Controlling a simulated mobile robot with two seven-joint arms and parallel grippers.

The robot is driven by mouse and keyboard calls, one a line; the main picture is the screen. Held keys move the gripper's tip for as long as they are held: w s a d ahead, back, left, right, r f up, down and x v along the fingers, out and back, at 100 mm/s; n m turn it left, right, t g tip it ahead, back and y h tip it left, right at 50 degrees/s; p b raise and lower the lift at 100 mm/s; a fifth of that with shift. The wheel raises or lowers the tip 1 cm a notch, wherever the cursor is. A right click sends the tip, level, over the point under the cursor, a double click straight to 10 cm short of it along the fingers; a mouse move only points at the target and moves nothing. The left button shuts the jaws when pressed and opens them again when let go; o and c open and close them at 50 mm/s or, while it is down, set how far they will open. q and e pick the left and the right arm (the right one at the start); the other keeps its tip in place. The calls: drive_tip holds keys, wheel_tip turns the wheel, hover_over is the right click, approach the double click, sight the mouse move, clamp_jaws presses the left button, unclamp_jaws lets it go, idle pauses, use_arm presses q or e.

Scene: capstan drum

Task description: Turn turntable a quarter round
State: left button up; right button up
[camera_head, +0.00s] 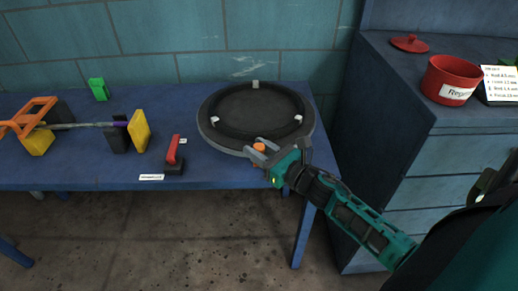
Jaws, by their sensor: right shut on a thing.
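The turntable (222,115) is a dark round disc with a raised grey rim, lying on the blue bench near its right end. Small pale blocks (255,85) stand on its rim at the back, left and right. An orange knob (259,147) sits at the disc's front edge. My right gripper (262,155) reaches in from the lower right and is shut on the orange knob, its fingers partly hiding it. My left gripper is not in view.
On the blue bench (215,176) to the left are a red-handled lever (172,150), a yellow block (139,131), a green piece (98,89) and an orange frame (28,117). A blue cabinet (385,110) with a red pot (450,78) stands close on the right. A tiled wall is behind.

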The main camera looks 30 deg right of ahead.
clamp_jaws()
